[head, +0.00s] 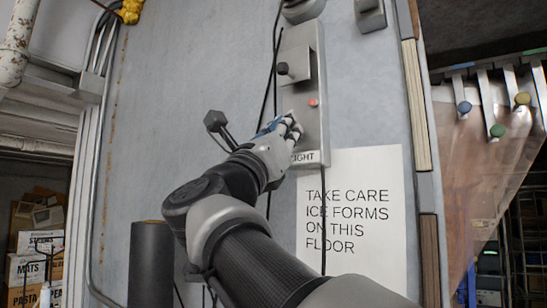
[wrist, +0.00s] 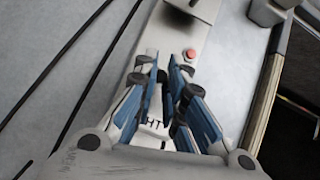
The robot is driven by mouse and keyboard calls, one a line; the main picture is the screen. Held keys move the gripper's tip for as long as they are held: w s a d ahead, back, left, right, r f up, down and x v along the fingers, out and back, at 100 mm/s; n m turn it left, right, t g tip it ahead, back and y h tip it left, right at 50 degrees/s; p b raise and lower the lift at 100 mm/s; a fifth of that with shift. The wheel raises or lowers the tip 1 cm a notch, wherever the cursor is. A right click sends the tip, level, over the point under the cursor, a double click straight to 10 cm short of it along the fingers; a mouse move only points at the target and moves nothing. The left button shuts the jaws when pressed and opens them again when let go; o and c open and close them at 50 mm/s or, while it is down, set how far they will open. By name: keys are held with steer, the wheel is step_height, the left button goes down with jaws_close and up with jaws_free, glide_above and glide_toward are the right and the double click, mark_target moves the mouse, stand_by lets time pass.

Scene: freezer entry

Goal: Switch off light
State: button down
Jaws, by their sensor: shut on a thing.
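A tall grey metal switch box (head: 300,45) is fixed to the pale wall, and it also fills the middle of the wrist view (wrist: 222,72). Its lower end carries a label (head: 306,157) that reads "IGHT", with its left end hidden by my gripper. My gripper (head: 289,124) reaches up from below to the lower part of the box, just above the label. Its blue-sided fingers (wrist: 166,68) are shut on the light switch, which they hide. Whether the switch is up or down cannot be seen. A red indicator (head: 314,102) sits just above the fingers.
A paper sign (head: 360,215) about ice hangs below right. A dark post (head: 151,262) stands lower left. Clear strips (head: 485,165) hang in the doorway at right.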

steer(key=shift+w+f+t+b, duration=0.15)
steer(key=shift+f+t+b, duration=0.2)
steer(key=shift+b, duration=0.55)
steer(key=shift+r, duration=0.1)
steer(key=c, duration=1.7)
jaws_free()
steer(key=shift+o, duration=0.2)
steer(key=v, duration=1.2)
steer(key=shift+d, duration=0.1)
